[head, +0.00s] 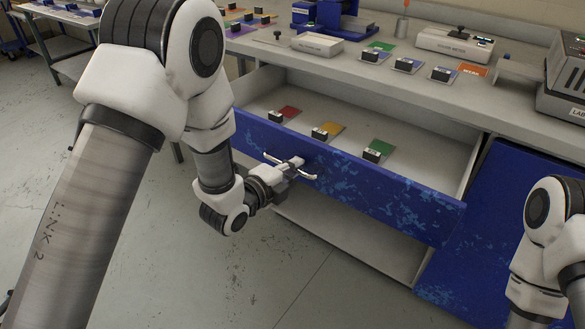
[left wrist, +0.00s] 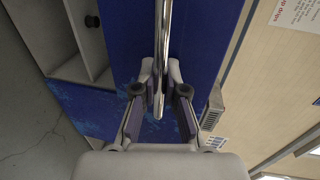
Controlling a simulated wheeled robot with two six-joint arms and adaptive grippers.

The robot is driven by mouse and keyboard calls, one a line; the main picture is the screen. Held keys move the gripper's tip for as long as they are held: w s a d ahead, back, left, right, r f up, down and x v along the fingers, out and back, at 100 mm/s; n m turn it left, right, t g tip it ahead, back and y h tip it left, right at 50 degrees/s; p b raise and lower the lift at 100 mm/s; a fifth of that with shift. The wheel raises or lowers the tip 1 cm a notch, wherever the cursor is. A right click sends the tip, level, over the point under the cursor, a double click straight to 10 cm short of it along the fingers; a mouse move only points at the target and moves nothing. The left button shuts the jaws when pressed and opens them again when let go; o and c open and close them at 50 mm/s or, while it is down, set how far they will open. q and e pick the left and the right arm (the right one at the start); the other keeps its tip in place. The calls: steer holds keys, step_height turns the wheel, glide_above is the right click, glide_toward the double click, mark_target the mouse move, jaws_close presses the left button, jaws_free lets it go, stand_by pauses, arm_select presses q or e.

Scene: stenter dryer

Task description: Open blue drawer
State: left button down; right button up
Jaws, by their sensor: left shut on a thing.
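The blue drawer (head: 400,200) stands pulled out from the bench in the head view, its inside showing. Its front is blue with lighter worn patches. My left gripper (head: 292,167) is at the silver bar handle (head: 305,175) on the drawer front, shut on it. In the left wrist view the handle (left wrist: 162,50) runs between the two fingers of my left gripper (left wrist: 159,95), with the blue drawer front (left wrist: 205,40) behind. Part of my right arm shows at the lower right of the head view; its gripper is out of view.
Inside the drawer lie red (head: 290,112), yellow (head: 333,130) and green (head: 380,148) swatches with black blocks. The bench top (head: 360,80) holds a white box (head: 318,44), more swatches and lab devices. Open floor (head: 290,280) lies in front of the drawer.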

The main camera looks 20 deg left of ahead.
arm_select(q)
steer(key=c, duration=1.2)
jaws_free()
steer(key=v, duration=0.7)
steer(key=shift+s, duration=0.25)
